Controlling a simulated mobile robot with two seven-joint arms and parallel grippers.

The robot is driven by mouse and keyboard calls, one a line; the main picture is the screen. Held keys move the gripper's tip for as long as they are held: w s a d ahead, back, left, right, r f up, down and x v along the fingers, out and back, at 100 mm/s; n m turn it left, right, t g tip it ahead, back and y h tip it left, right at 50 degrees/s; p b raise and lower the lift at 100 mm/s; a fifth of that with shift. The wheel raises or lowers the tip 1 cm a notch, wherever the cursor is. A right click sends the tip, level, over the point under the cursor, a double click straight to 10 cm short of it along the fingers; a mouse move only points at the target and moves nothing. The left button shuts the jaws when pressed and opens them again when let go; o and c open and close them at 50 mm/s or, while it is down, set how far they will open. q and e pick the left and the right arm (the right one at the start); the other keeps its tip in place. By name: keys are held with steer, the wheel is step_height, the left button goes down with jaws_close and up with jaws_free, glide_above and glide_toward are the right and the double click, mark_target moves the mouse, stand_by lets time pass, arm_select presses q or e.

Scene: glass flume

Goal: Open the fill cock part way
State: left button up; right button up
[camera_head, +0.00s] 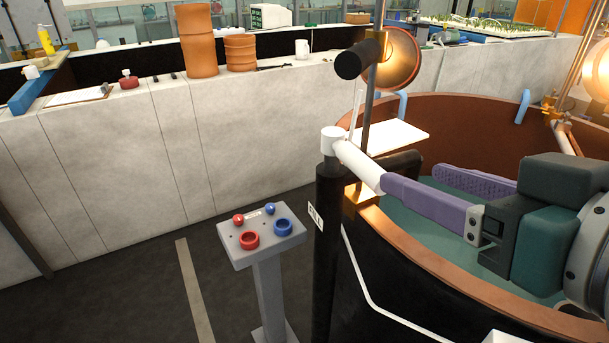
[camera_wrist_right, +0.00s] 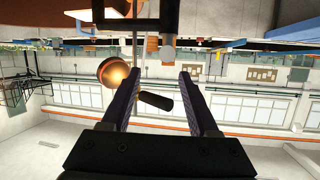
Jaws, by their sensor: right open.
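The fill cock is a black upright post (camera_head: 326,275) with a white label reading FILL. A white lever (camera_head: 358,165) runs from its white top cap toward my right gripper (camera_head: 410,177). This gripper has purple fingers and is open; the near finger overlaps the lever's end in the head view. My left gripper is not in view.
A round copper-rimmed tank (camera_head: 440,265) lies under my right arm. A grey pedestal (camera_head: 262,238) with red and blue controls stands left of the post. A copper lamp (camera_head: 398,62) and pole rise behind the lever. A pale wall (camera_head: 120,160) runs behind.

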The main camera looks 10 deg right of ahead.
mark_target(349, 155)
steer(key=w+a+f+t+b, duration=0.1)
steer(key=w, duration=0.3)
steer(key=w+a+f+t+y+b, duration=0.1)
steer(key=w+b, duration=0.1)
steer(key=w, duration=0.1)
steer(key=w+a+f+t+y+b, duration=0.1)
steer(key=w+b, duration=0.1)
steer(key=w, duration=0.2)
steer(key=shift+w+a+f, duration=0.25)
steer(key=shift+w, duration=0.1)
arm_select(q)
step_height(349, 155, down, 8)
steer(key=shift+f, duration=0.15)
arm_select(e)
steer(key=c, duration=0.7)
jaws_close()
